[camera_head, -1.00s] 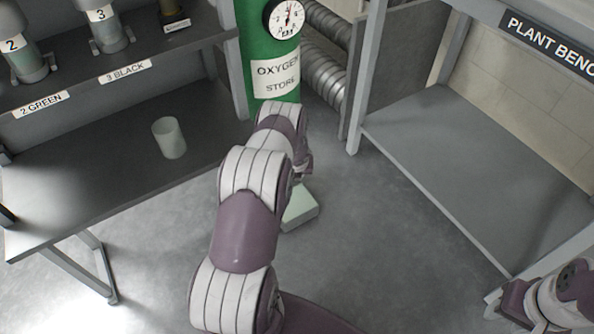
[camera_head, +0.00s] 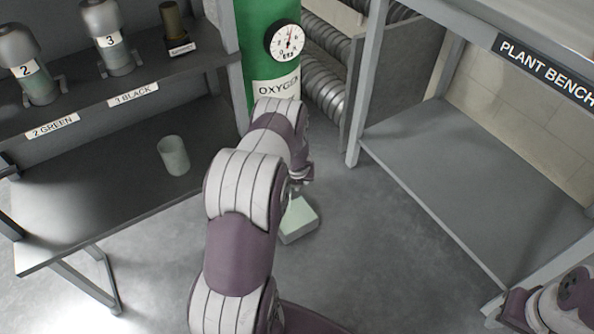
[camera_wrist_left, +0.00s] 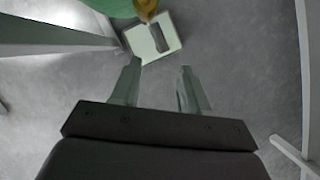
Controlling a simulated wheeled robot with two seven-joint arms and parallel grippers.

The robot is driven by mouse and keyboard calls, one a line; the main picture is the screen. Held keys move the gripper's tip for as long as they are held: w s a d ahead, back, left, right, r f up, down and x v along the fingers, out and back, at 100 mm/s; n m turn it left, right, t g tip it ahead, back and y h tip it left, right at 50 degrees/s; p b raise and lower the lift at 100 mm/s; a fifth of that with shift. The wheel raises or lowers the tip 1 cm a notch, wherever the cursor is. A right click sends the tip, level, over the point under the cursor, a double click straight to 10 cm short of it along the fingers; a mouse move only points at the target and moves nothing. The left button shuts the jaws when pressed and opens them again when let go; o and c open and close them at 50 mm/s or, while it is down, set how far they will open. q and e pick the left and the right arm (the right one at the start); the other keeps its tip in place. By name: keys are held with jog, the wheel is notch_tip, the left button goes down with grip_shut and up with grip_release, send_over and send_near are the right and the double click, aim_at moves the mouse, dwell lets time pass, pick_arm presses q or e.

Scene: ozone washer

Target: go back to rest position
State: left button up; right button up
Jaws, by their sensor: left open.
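My left arm (camera_head: 240,245) rises from the bottom middle of the head view and reaches forward above the floor between two benches. Its gripper end is mostly hidden behind the arm's own links there. In the left wrist view my left gripper (camera_wrist_left: 158,82) is open, with nothing between its two fingers. Beyond the fingertips a pale green box (camera_wrist_left: 139,44) with a dark strip on top sits on the floor. The box also shows in the head view (camera_head: 299,222), just right of the arm. Part of my right arm shows at the bottom right; its gripper is not visible.
A grey bench (camera_head: 60,215) at left holds a pale cup (camera_head: 174,156), with canisters on the shelf above. A green oxygen cylinder (camera_head: 262,62) with a gauge stands ahead. The plant bench (camera_head: 440,150) is at right. The floor between is mostly clear.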

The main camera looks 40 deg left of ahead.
pick_arm(q)
jog(key=shift+p+v, duration=0.3)
jog(key=shift+v, duration=1.4)
